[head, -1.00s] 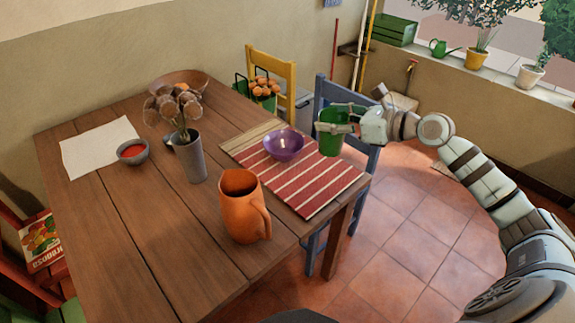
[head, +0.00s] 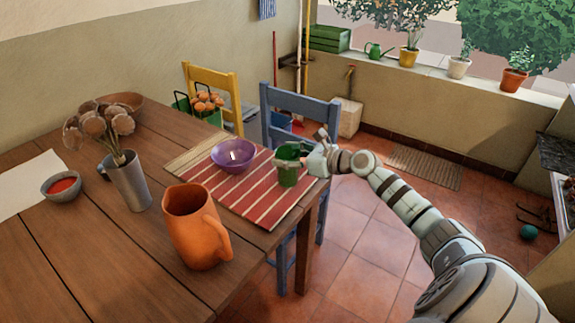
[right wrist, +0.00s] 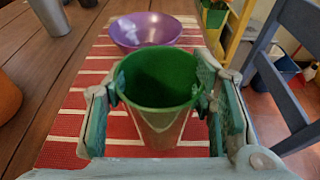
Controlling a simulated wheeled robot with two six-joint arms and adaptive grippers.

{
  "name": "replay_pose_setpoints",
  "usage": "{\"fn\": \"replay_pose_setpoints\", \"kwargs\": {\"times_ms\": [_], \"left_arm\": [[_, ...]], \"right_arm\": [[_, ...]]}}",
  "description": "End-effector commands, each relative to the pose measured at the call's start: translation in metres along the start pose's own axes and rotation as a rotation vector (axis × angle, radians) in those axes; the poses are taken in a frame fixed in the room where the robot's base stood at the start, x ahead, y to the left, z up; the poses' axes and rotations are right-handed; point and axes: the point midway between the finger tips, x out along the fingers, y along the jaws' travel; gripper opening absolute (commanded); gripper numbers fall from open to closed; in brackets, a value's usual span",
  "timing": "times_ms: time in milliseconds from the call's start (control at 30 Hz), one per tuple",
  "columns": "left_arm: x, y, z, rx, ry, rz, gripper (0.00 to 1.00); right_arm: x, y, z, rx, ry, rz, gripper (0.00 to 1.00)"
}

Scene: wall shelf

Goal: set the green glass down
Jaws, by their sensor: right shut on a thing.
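The green glass (head: 288,177) is upright at the right part of the red striped placemat (head: 228,192) on the wooden table. My right gripper (head: 289,162) is shut on the glass, its fingers on either side of it. In the right wrist view the glass (right wrist: 158,85) sits between the two fingers, with its open rim toward the camera. I cannot tell whether its base touches the mat. My left gripper is not in view.
A purple bowl (head: 233,156) sits on the mat left of the glass. An orange jug (head: 195,228) stands in front, and a grey vase (head: 129,183) with dried flowers is farther left. A blue chair (head: 298,105) stands close behind the glass.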

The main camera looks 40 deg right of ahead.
Motion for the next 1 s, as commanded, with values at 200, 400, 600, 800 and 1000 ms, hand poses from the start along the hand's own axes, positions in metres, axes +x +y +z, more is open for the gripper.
{"fn": "replay_pose_setpoints", "kwargs": {"times_ms": [200,400,600,800,1000], "left_arm": [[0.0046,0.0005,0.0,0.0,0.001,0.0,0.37],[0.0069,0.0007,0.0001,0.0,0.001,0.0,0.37],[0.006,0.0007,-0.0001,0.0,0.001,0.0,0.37],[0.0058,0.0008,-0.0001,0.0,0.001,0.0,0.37],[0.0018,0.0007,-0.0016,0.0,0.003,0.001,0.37]], "right_arm": [[0.0035,0.0001,-0.0104,-0.001,-0.002,0.0,0.23],[0.0042,0.0001,-0.0131,-0.001,-0.001,0.0,0.52],[0.0038,0.0001,-0.012,-0.001,-0.001,0.0,0.71],[0.0037,0.0,-0.0116,-0.001,-0.001,0.0,0.71],[-0.002,0.0001,-0.0042,-0.005,0.0,0.009,0.71]]}}
